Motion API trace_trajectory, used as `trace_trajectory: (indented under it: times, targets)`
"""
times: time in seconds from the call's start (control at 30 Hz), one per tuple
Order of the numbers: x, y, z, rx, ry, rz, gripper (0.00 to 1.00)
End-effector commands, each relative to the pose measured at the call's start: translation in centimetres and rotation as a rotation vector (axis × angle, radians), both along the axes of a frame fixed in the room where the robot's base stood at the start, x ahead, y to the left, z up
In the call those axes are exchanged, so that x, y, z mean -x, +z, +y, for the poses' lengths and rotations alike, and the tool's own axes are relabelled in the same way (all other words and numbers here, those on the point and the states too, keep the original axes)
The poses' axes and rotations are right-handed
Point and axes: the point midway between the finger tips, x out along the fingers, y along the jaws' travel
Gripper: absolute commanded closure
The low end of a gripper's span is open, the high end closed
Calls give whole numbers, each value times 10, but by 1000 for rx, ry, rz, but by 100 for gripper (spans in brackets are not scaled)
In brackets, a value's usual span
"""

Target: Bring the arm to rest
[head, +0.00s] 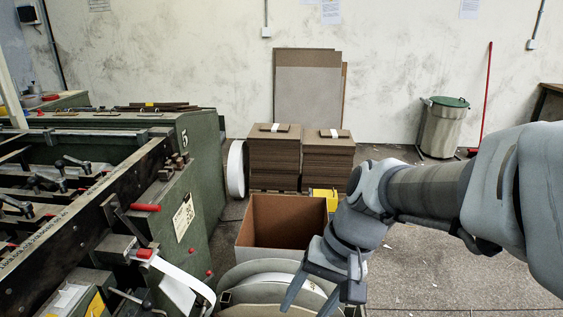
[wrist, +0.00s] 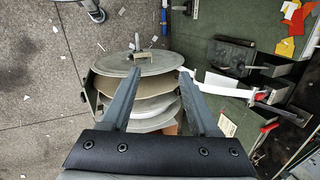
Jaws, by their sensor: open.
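My arm (head: 430,192) reaches in from the right in the head view, bent downward at the wrist. My gripper (head: 312,294) hangs at the lower middle, above the reels (head: 262,284) beside the green machine. In the wrist view my gripper (wrist: 156,98) has its two fingers wide apart with nothing between them but the view of the reels (wrist: 132,62) below. I cannot tell the exact height of the fingers above the reels.
The green feeder machine (head: 200,165) fills the left, with a white strip (head: 180,285) hanging off it. An open cardboard-lined box (head: 285,220) stands behind the reels. Board stacks (head: 273,160), a bin (head: 442,128) and a red pole (head: 486,95) stand farther back. Right-hand floor is mostly clear.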

Motion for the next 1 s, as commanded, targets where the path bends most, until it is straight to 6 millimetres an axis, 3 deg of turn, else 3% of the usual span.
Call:
trace_trajectory:
  times: [0.3,0.63,0.7,1.0]
  targets:
    - [24,35,-56,217,59,-300,39]
    - [46,64,-101,395,96,-557,39]
    - [44,89,-100,390,96,-543,39]
    - [44,156,-100,389,95,-540,39]
